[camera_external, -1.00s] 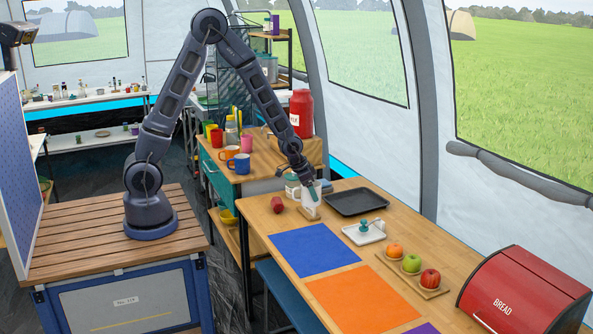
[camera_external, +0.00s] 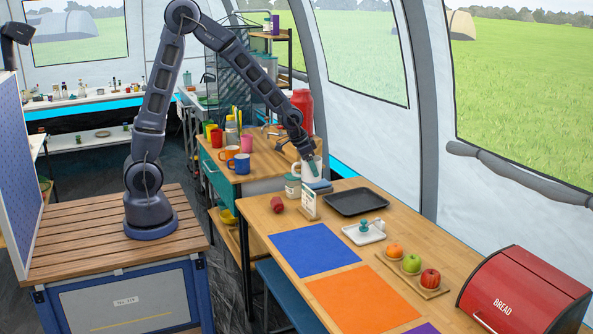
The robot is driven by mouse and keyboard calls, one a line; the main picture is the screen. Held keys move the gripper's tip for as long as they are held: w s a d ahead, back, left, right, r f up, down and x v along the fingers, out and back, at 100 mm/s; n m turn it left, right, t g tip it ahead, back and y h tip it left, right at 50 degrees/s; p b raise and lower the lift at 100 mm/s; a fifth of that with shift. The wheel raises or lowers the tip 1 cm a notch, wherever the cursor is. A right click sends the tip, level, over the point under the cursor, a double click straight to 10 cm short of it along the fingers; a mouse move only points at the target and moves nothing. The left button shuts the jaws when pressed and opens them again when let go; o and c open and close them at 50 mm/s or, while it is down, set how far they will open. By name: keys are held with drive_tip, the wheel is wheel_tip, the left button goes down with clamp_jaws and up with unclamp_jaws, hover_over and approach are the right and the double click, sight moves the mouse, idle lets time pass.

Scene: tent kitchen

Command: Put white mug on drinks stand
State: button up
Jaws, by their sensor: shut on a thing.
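A white mug (camera_external: 301,172) is in my gripper (camera_external: 313,171), a little above the far end of the long wooden table (camera_external: 259,214). My gripper is shut on it and hides part of it. The mug looks roughly upright, though it is small in view. The wooden stand with a teal drawer front (camera_external: 216,173), which seems to be the drinks stand, is behind and left of the mug. On it are a blue mug (camera_external: 242,163), an orange mug (camera_external: 228,154) and a large red canister (camera_external: 303,108).
Near the mug are a lidded jar (camera_external: 292,188), a small standing card (camera_external: 309,204), a dark red object (camera_external: 277,204) and a black tray (camera_external: 357,202). Several cups and bottles crowd the stand's left and back. Its front right top has some bare room.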

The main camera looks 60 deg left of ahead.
wheel_tip(320, 180, up, 10)
drive_tip(key=w+a, duration=0.3)
drive_tip(key=a, duration=0.9)
drive_tip(key=w+a, duration=0.4)
drive_tip(key=a, duration=0.8)
drive_tip(key=w+a, duration=0.3)
drive_tip(key=a, duration=0.9)
drive_tip(key=s+a+n, duration=0.1)
drive_tip(key=s+a, duration=0.3)
drive_tip(key=a, duration=1)
drive_tip(key=s+a, duration=0.4)
drive_tip(key=a, duration=1.1)
drive_tip(key=s+a, duration=1.4)
drive_tip(key=a, duration=0.3)
drive_tip(key=shift+n+y, duration=0.3)
drive_tip(key=shift+n, duration=0.1)
drive_tip(key=shift+w+d+f, duration=0.1)
drive_tip(key=shift+w+f, duration=0.1)
drive_tip(key=shift+f, duration=6.15)
drive_tip(key=shift+w+f, duration=0.15)
drive_tip(key=shift+f, duration=6.15)
drive_tip(key=shift+f, duration=0.15)
